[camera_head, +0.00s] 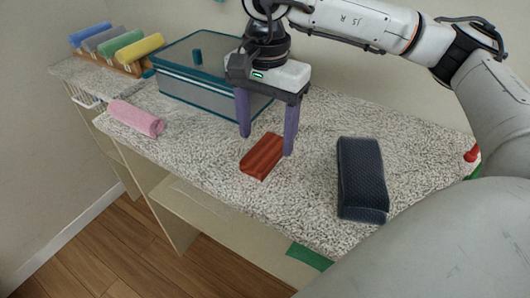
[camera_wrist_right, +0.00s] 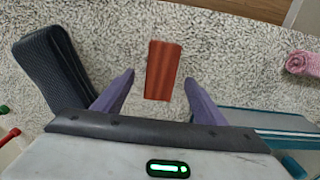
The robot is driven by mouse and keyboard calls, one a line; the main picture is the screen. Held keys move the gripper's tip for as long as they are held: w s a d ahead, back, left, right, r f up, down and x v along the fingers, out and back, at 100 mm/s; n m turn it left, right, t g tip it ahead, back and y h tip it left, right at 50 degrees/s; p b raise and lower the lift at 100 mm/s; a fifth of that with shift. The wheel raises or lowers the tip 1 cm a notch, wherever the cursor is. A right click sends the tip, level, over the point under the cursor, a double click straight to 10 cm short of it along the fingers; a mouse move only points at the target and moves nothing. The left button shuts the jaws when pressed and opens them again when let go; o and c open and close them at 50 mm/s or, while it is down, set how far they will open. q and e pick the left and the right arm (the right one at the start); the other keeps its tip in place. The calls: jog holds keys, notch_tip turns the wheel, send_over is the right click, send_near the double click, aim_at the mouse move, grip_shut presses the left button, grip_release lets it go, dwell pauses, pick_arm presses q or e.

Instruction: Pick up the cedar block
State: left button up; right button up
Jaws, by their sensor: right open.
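The cedar block (camera_head: 262,156) is a reddish-brown, grooved block lying flat on the speckled countertop. My right gripper (camera_head: 266,145) is open and points down over it, with its two purple fingers apart. In the right wrist view, the cedar block (camera_wrist_right: 163,70) lies ahead of the gap between the fingertips (camera_wrist_right: 160,80), and nothing is held. I cannot tell how high the fingertips are above the counter. My left gripper is in neither view.
A dark textured block (camera_head: 361,178) lies to the right. A teal-lidded box (camera_head: 190,85) stands behind and left of the gripper. A pink rolled towel (camera_head: 136,117) lies near the left front edge; several coloured rolls (camera_head: 120,45) sit in a rack at the back left.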

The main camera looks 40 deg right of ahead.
aim_at(265, 150)
jog(key=shift+w+f, duration=0.1)
jog(key=shift+f, duration=1.75)
jog(key=c, duration=1.2)
jog(key=shift+r, duration=0.1)
